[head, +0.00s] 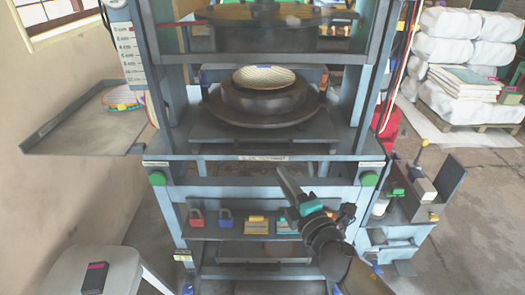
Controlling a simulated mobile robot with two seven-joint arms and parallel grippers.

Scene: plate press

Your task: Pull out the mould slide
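The mould slide (220,140) sits inside the blue-grey press frame. It carries a dark round lower mould (262,125) with a pale woven-looking plate (264,78) on top. A bar with a small label (264,158) runs across the front below the mould. The upper dark press plate (265,14) hangs above, with a gap between. My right gripper (287,187) is in front of the press, below and right of the labelled bar. It appears apart from the bar, and its finger opening is unclear. My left gripper is not in view.
A side tray (90,140) with plates projects left. Green buttons (158,178) flank the front. A shelf below holds padlocks (196,217) and small boxes. A grey stool (105,272) stands front left, a small bench (410,205) at right. White sacks (445,40) are stacked behind.

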